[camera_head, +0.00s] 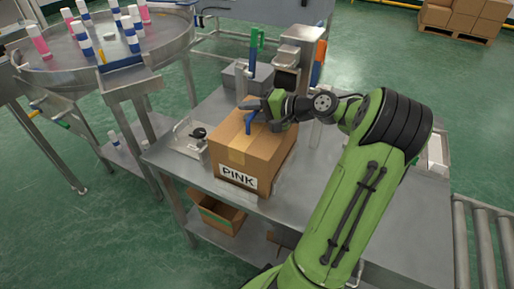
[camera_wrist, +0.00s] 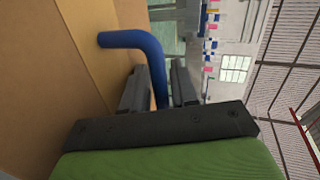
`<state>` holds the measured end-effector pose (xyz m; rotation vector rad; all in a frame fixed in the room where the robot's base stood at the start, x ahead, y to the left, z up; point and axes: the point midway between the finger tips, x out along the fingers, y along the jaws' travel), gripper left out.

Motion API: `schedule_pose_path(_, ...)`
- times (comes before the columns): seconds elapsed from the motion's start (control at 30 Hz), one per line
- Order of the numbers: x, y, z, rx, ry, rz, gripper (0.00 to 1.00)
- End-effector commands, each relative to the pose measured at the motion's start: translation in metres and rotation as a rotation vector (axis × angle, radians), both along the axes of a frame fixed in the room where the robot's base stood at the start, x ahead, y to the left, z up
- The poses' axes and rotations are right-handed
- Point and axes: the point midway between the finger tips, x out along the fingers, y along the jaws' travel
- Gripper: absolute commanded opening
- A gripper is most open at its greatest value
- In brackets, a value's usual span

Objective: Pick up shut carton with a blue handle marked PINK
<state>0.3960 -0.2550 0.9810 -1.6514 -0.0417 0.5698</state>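A shut brown carton (camera_head: 232,157) with a white PINK label (camera_head: 238,178) on its front stands on the steel table. A blue handle (camera_head: 250,122) rises from its taped top. My gripper (camera_head: 250,108) is just above the carton top at the handle. In the wrist view the blue handle (camera_wrist: 135,40) bends down between the two dark fingers (camera_wrist: 165,85). The fingers are apart with gaps beside the handle, so my gripper looks open around it. The carton (camera_wrist: 60,50) fills the left of the wrist view.
A steel table (camera_head: 330,185) bears the carton. A scale-like tray (camera_head: 185,138) is at its left and grey machinery (camera_head: 250,75) behind. An open carton (camera_head: 220,215) sits on the lower shelf. A roller conveyor (camera_head: 485,240) is at right.

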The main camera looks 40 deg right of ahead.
Motion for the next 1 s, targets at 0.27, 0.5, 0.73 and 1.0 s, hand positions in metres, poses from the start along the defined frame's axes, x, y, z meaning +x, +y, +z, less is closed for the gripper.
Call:
schedule_pose_path(0.27, -0.0004, 0.0, 0.0007, 0.0, 0.0, 0.001, 0.0)
schedule_pose_path(0.5, -0.0005, 0.0, 0.0007, -0.001, 0.0, 0.001, 0.0)
schedule_pose_path(0.73, -0.0007, 0.0001, 0.0006, -0.002, -0.001, 0.002, 0.0)
schedule_pose_path(1.0, -0.0007, 0.0002, 0.0005, -0.003, 0.0, 0.003, 0.0)
